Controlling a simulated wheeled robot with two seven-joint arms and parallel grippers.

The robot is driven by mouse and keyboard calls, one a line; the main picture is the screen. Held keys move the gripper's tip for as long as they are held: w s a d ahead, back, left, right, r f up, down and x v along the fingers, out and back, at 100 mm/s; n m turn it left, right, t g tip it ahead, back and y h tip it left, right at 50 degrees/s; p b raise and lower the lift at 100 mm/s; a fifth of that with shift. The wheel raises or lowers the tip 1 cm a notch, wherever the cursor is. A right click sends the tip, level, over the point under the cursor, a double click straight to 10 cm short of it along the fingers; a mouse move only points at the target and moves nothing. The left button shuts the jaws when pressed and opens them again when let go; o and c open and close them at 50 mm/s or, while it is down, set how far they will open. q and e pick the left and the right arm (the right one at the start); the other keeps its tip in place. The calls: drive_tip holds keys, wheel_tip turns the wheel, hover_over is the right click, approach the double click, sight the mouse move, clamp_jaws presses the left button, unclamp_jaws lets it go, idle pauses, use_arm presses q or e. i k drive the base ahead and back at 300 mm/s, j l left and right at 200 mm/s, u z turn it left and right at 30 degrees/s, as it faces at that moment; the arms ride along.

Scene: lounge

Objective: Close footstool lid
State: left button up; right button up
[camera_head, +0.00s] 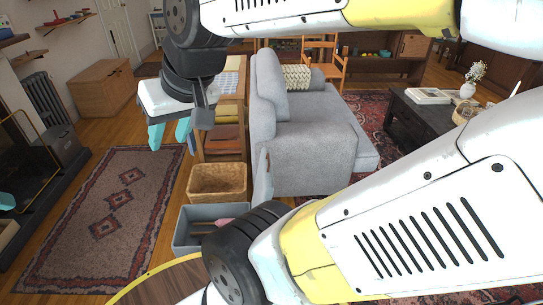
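The footstool (184,240) looks like a grey open-topped box on the floor at the lower middle. A pinkish thing and something dark lie inside it. Its lid (262,181) appears to stand upright at the right side, seen nearly edge-on. My arm and its black joint hide the box's right part and the lid's foot. My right gripper (169,138), with teal fingers apart, is open and empty, above and to the left of the footstool and apart from it. A teal tip at the left edge looks like part of my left gripper (6,201); its opening cannot be seen.
A wicker basket (217,182) stands just behind the footstool. A grey sofa (310,150) is behind and to the right. A round wooden table (165,284) is in front. A patterned rug (98,218) lies flat at left, with free floor. My arm links cover much of the right side.

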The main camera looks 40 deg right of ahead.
sight(264, 188)
drive_tip(key=z, duration=1.45)
drive_tip(key=i+j+z, duration=0.1)
drive_tip(key=i, duration=0.25)
drive_tip(key=i+j+z, duration=0.1)
drive_tip(key=i, duration=0.25)
drive_tip(key=i+j+z, duration=0.1)
drive_tip(key=i, duration=0.3)
drive_tip(key=j, duration=0.1)
